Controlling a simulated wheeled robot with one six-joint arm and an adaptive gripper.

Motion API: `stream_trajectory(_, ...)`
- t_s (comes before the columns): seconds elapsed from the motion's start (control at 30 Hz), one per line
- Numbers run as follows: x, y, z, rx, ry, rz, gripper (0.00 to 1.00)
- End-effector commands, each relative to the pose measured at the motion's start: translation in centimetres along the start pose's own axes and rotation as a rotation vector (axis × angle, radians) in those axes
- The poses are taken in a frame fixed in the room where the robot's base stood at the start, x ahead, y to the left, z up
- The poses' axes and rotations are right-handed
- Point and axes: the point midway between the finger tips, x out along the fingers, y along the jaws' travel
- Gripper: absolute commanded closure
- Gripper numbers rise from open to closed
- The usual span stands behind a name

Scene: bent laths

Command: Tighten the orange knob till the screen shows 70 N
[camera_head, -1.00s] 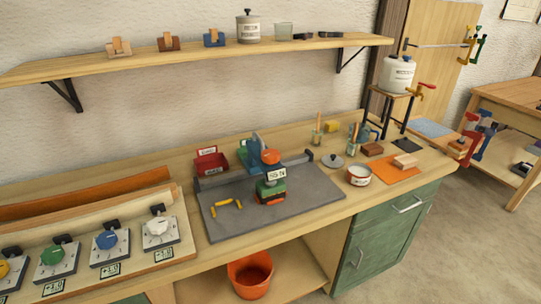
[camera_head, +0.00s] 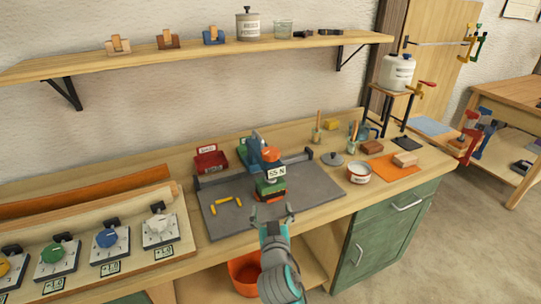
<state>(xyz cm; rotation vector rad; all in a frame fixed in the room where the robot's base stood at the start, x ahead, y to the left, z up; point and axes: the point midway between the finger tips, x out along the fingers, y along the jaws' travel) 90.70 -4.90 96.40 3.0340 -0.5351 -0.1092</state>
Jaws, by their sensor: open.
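The orange knob (camera_head: 271,154) sits on top of a blue and green clamping device that stands on the grey mat. The small screen (camera_head: 277,172) on its front reads 55 N. Under the screen is a green block (camera_head: 271,187) with an orange and dark part below it, now partly hidden. My gripper (camera_head: 272,212) is at the front edge of the mat, in front of and below the device. Its fingers are spread apart with nothing between them, and it is clear of the knob.
Yellow pieces (camera_head: 227,204) lie on the grey mat (camera_head: 315,188) left of the device. Dials (camera_head: 160,228) line the left front. An orange bucket (camera_head: 243,274) is below the bench.

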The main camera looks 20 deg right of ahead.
Motion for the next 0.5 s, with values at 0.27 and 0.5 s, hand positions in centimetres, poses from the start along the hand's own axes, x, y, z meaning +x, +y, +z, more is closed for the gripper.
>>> stream_trajectory(0.27, 4.7, 0.0, -7.4, 0.060, 0.047, 0.104, 0.16)
stream_trajectory(0.5, 5.9, 0.2, -9.0, 0.075, 0.055, 0.128, 0.16)
